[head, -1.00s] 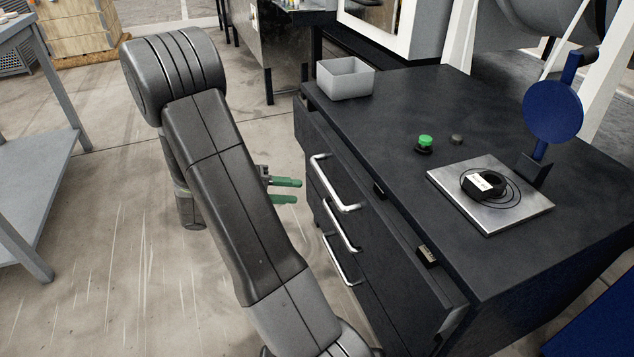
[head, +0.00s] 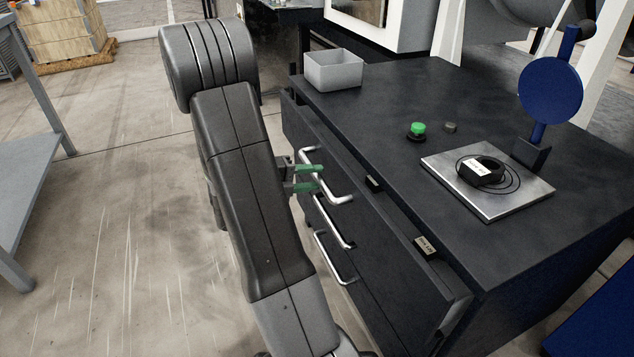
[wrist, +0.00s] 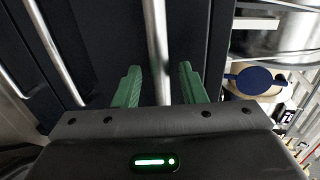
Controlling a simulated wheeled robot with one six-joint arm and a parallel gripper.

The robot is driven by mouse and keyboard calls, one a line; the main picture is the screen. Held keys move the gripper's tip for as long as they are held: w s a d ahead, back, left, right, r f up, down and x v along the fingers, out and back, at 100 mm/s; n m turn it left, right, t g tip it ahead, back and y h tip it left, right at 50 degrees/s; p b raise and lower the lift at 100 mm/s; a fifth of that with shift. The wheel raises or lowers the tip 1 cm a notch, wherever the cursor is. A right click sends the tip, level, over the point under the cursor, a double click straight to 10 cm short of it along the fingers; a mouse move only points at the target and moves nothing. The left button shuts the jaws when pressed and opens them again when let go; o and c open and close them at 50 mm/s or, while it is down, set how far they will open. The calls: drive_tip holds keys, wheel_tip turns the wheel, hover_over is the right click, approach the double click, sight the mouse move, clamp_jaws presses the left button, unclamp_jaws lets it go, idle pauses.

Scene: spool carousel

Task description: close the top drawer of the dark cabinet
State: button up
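The dark cabinet (head: 400,108) stands at the right in the head view. Its top drawer (head: 392,245) is partly pulled out, with a gap between its front and the cabinet body. The drawer's silver bar handle (head: 341,199) is at the far part of its front; it also shows in the wrist view (wrist: 157,45). My gripper (head: 308,179) has green fingers, apart and with nothing gripped, at the handle's far end. In the wrist view the fingers (wrist: 160,88) appear on either side of the handle bar. I cannot tell whether they touch it.
Lower drawer handles (head: 336,258) stick out below. On the cabinet top are a grey bin (head: 334,72), a green button (head: 417,130), a metal plate (head: 500,203) with a black ring, and a blue disc on a stand (head: 551,90). A grey table (head: 22,165) is at left; floor between is clear.

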sight(333, 172)
drive_tip(key=shift+x, duration=0.95)
clamp_jaws()
drive_tip(key=shift+w+d+r, duration=0.15)
drive_tip(key=shift+d+r, duration=0.05)
drive_tip(key=shift+d, duration=0.15)
drive_tip(key=p+x, duration=0.2)
drive_tip(key=x, duration=0.1)
drive_tip(key=shift+w+d+r, duration=0.15)
drive_tip(key=shift+d+r, duration=0.15)
